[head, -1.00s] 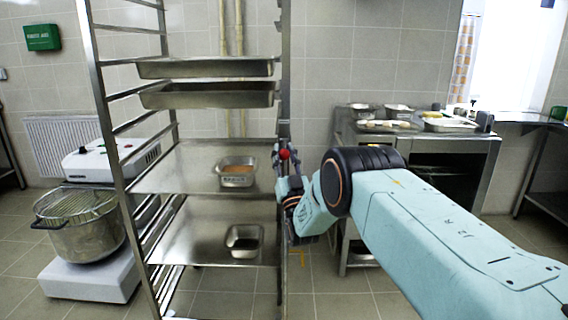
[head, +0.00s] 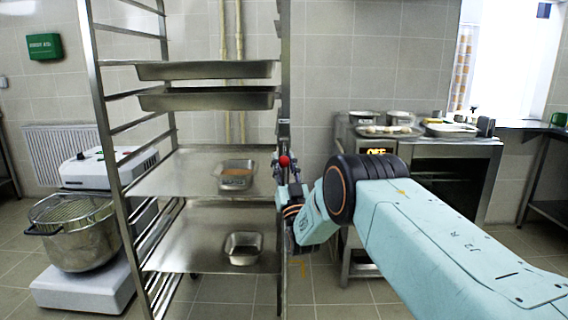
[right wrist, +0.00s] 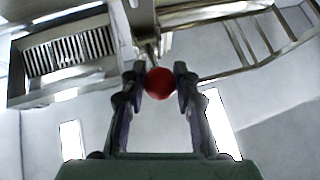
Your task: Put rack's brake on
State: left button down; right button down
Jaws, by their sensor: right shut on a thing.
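The steel rack (head: 284,230) stands left of the middle in the head view, with trays and shelves on its rails. A red ball knob (head: 284,160) is on its right front post, probably the brake's handle. My right gripper (head: 281,172) is at that post. In the right wrist view, the red knob (right wrist: 160,83) is between the two fingertips of my right gripper (right wrist: 160,78), which is shut on it. The rack's foot and wheels are out of view. My left gripper does not show.
Two deep trays (head: 205,98) and two shelves with small tins (head: 243,248) are in the rack. A mixer with a steel bowl (head: 75,235) stands to the left. A steel counter with an oven (head: 440,165) is behind on the right. Floor shows between rack and counter.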

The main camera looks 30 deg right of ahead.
jog(key=shift+f, duration=0.35)
jog(key=c, duration=1.4)
grip_release()
jog(key=shift+d, duration=0.1)
jog(key=o, duration=0.3)
jog(key=shift+w, duration=0.2)
jog(key=shift+o, duration=0.5)
jog(key=shift+s+r, duration=0.15)
jog(key=shift+r, duration=0.1)
jog(key=shift+s+f, duration=0.3)
jog(key=shift+f, duration=0.15)
jog(key=v, duration=1.1)
jog(key=shift+r, duration=0.1)
